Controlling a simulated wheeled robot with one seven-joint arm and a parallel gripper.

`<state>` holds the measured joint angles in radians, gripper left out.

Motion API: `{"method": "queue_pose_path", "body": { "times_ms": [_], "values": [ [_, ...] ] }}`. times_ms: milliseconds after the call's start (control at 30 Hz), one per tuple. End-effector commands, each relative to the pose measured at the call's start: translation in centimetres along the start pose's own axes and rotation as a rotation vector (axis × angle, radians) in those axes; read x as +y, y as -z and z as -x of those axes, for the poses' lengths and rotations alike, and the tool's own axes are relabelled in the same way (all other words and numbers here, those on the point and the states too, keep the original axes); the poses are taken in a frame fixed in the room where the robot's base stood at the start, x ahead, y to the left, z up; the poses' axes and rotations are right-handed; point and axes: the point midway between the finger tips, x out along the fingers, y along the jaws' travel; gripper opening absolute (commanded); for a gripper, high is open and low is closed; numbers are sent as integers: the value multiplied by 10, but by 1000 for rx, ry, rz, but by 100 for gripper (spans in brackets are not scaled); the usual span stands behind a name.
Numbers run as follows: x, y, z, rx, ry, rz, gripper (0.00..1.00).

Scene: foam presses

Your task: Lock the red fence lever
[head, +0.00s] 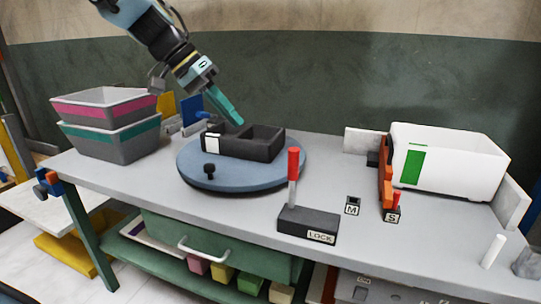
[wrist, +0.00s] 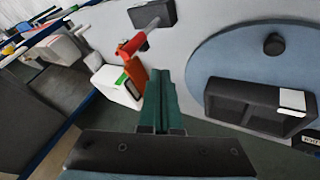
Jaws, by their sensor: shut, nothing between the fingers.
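The red lever (head: 293,165) stands upright, with a red handle on a grey shaft. It rises from a dark block marked LOCK (head: 308,222) near the table's front edge. In the wrist view the red handle (wrist: 131,46) shows left of the fingertips, with its block (wrist: 152,13) at the top. My gripper (head: 238,121) is shut and empty, above the dark two-compartment box and left of the lever. Its teal fingers also show in the wrist view (wrist: 161,75), apart from the lever. An orange-red fence (head: 386,180) stands at the right, beside a white bin.
The dark box (head: 265,150) sits on a blue turntable (head: 200,177) with a black knob. The white bin (head: 465,165) has a green patch. Plates marked M (head: 353,206) and S (head: 391,216) lie right of the lever. Stacked grey bins (head: 110,140) stand at the left.

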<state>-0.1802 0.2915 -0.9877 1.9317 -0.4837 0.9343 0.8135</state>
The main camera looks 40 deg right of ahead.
Motion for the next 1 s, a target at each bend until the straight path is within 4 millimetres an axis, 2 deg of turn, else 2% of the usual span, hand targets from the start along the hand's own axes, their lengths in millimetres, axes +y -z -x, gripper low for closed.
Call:
{"method": "queue_pose_path", "body": {
  "times_ms": [267,367,767,833,1000],
  "values": [
    [0,-1,-9,-2,-1,3,0],
    [0,-1,-23,-3,-3,1,0],
    [1,-1,-104,-5,-4,1,0],
    [14,0,-106,-4,0,-1,0],
    [29,0,-115,-2,2,2,0]
  ]
}}
